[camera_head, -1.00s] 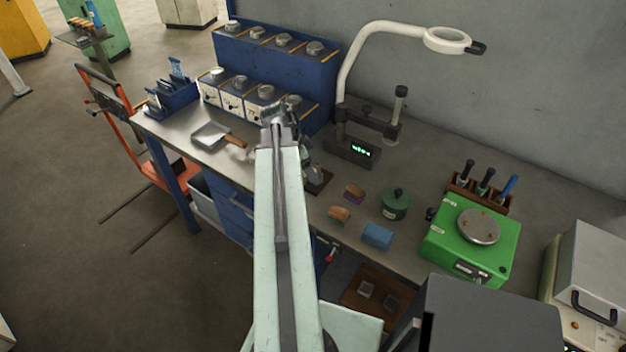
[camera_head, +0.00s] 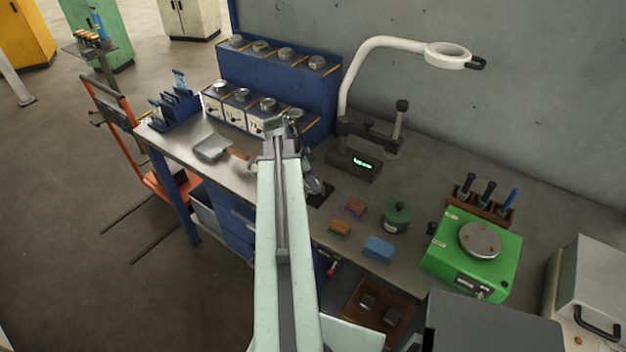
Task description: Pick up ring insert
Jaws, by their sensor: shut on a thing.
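My gripper (camera_head: 280,128) is at the far end of my pale green arm, in front of the right end of the blue stepped rack (camera_head: 285,82). It is shut on a small grey metal piece, which I take to be the ring insert; the jaws hide most of it and its outline is unclear. Round metal pieces sit on the rack's upper step and lower front row. The arm covers part of the bench behind it.
A dustpan (camera_head: 212,148) lies left of my gripper. A magnifier lamp (camera_head: 445,54) stands behind on the right. A green scale (camera_head: 472,255), green pot (camera_head: 397,217) and blue block (camera_head: 378,248) occupy the right side of the steel bench.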

